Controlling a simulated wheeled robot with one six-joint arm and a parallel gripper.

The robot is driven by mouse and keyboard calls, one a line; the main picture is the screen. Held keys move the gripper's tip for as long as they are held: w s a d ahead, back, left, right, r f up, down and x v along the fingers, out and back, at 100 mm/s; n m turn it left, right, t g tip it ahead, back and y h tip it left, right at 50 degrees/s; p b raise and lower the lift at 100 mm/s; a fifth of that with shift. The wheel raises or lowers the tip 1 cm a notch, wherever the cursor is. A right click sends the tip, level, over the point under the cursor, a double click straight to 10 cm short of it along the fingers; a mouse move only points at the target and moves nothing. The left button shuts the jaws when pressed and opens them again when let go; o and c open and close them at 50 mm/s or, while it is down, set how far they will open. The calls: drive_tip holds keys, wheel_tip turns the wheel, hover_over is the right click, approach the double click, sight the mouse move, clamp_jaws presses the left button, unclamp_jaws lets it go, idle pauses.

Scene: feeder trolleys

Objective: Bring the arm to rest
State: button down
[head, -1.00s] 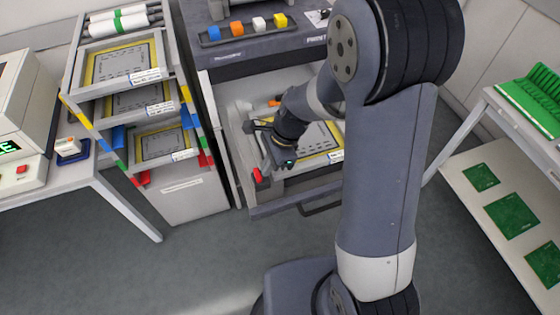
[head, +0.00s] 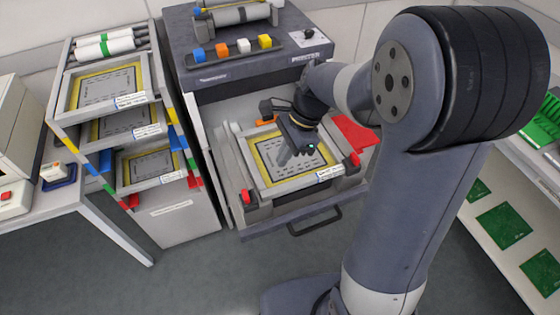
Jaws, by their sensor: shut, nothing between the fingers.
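My gripper (head: 285,156) shows in the head view above the open drawer (head: 262,213) of the dark grey printer. It points down over a yellow-edged framed stencil (head: 301,176) that lies in the drawer. The fingers are shut and hold nothing. Whether the fingertips touch the stencil, I cannot tell. My arm is bent, with its large shoulder and upper link at the right of the picture, hiding part of the drawer's right side and the wall behind.
A rack (head: 61,107) with several framed stencils stands left of the printer (head: 200,48). A white shelf (head: 545,224) with green boards is at right. Red clamps (head: 246,196) flank the drawer. The floor in front is clear.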

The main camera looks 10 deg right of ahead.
drive_tip(key=shift+f, duration=0.1)
drive_tip(key=x, duration=1)
drive_tip(key=shift+s+a, duration=0.1)
drive_tip(key=shift+a, duration=0.15)
drive_tip(key=shift+d, duration=0.15)
drive_tip(key=shift+a, duration=0.2)
drive_tip(key=shift+s, duration=0.1)
drive_tip(key=shift+d, duration=0.2)
drive_tip(key=shift+a, duration=0.15)
